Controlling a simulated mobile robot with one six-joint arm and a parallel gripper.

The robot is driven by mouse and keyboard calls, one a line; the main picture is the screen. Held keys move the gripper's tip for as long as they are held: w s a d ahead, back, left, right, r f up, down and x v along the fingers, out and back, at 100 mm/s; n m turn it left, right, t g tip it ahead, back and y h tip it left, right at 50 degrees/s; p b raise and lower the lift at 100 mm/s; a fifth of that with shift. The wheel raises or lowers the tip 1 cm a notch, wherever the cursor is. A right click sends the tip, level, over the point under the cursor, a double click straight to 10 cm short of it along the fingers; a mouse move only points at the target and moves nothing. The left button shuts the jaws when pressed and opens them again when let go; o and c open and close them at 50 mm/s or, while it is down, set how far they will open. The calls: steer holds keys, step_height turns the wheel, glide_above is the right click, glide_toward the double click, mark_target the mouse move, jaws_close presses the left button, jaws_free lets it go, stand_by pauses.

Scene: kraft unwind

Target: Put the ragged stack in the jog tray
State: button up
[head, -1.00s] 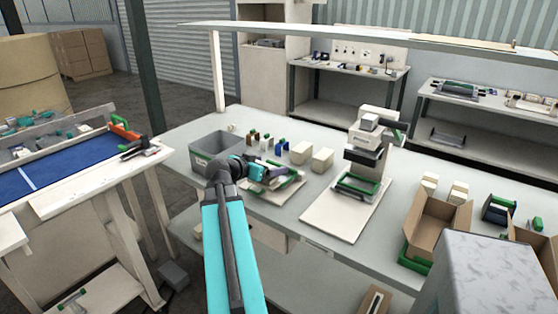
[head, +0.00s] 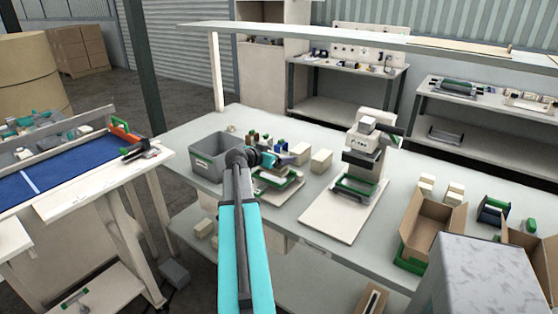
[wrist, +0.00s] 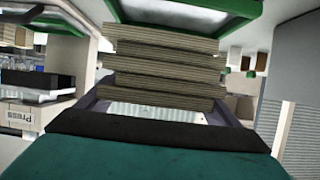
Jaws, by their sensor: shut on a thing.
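The ragged stack (wrist: 165,68) is several grey-brown layers with uneven edges. In the wrist view it sits between the fingers of my gripper (wrist: 160,108), which is shut on it. In the head view my gripper (head: 284,160) is above the bench, and the stack is too small and covered to make out. A green-edged tray on a pale base (head: 276,184), apparently the jog tray, lies just below and in front of the gripper. A green frame (wrist: 190,28) shows beyond the stack in the wrist view; I cannot tell whether they touch.
A grey bin (head: 213,165) stands left of the gripper. Small items and pale blocks (head: 321,160) stand behind and to the right. A press (head: 366,150) on a pale board with a green-framed fixture (head: 354,189) is further right. An open cardboard box (head: 430,225) lies beyond.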

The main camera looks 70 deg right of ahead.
stand_by(0.3)
steer(key=shift+d+p, duration=0.35)
steer(key=shift+d, duration=0.5)
steer(key=shift+a+f+p, duration=0.2)
steer(key=shift+f+p, duration=0.15)
steer(key=shift+f, duration=1.45)
steer(key=shift+f, duration=0.15)
steer(key=o, duration=1.1)
steer(key=shift+r+p, duration=0.2)
steer(key=shift+p, duration=0.1)
